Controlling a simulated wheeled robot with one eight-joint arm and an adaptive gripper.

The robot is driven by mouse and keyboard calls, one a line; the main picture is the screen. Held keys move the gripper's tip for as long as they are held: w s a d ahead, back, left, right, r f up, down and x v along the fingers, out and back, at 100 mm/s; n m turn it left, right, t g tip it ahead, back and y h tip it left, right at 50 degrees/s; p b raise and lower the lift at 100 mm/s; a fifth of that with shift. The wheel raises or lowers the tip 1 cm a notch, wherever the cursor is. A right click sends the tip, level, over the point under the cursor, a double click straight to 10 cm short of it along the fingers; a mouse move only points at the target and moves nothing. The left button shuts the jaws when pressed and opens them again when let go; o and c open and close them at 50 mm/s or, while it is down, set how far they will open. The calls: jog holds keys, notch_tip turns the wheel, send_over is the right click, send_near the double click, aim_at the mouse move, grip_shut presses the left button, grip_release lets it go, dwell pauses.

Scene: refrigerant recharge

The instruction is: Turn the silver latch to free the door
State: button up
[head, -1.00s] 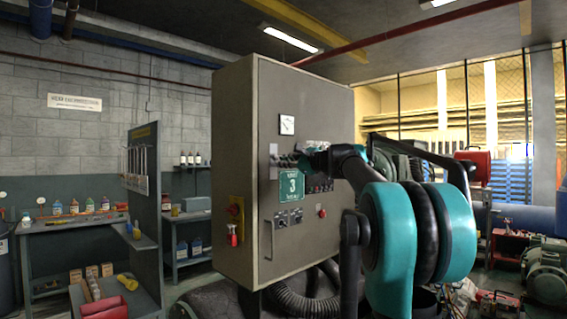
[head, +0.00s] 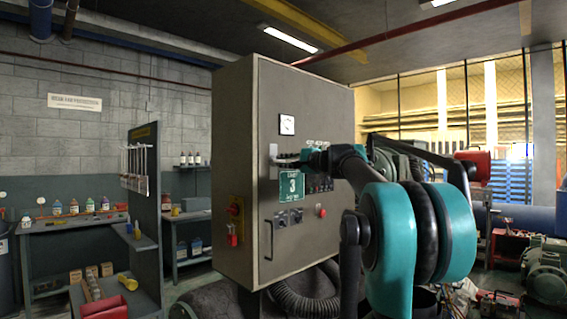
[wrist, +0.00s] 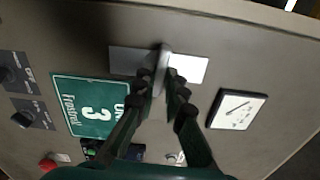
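The silver latch (wrist: 163,58) is a narrow upright lever on a pale metal plate (wrist: 190,68) on the grey cabinet door. In the wrist view my gripper (wrist: 160,76) has its two dark fingers close together, one on each side of the lever, and looks shut on it. In the head view my gripper (head: 289,160) reaches the door's left side at the latch plate (head: 273,154), and the fingers cover most of the latch. The cabinet door (head: 330,240) looks closed.
A green sign with a 3 (wrist: 92,105) lies beside the latch, and a gauge (wrist: 237,109) on its other side. Knobs (wrist: 20,75) and a red button (head: 321,212) are on the door. A long handle (head: 268,240) is lower down. A tool panel (head: 145,190) stands left.

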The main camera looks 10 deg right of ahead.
jog(key=o, duration=0.4)
jog(key=shift+c, duration=0.2)
jog(key=v, duration=0.9)
dwell(0.4)
